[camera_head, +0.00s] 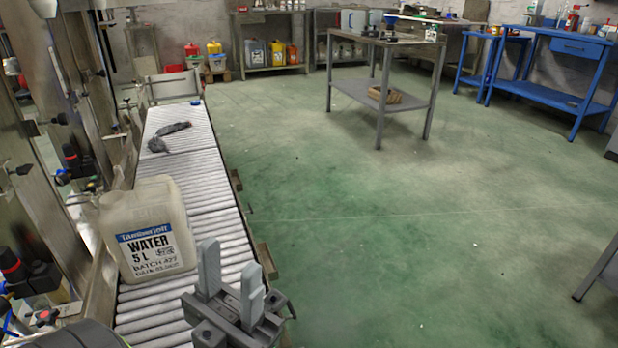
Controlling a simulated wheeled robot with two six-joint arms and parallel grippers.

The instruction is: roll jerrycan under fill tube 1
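The jerrycan (165,225) is a translucent whitish can with a blue-and-white label reading "WATER 5 L". It stands upright on the roller conveyor (205,190), toward its left side and near end. My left gripper (230,282) is at the bottom of the view, just right of and nearer than the jerrycan. Its two grey fingers are apart with nothing between them, and it does not appear to hold the can. My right gripper is not in view. I cannot pick out fill tube 1 among the metal parts at the left.
A steel filling machine frame (45,190) with black knobs lines the conveyor's left side. A dark grey object (168,136) lies on the rollers farther along. The rollers between it and the jerrycan are clear. Green floor, a steel table (385,88) and blue benches lie to the right.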

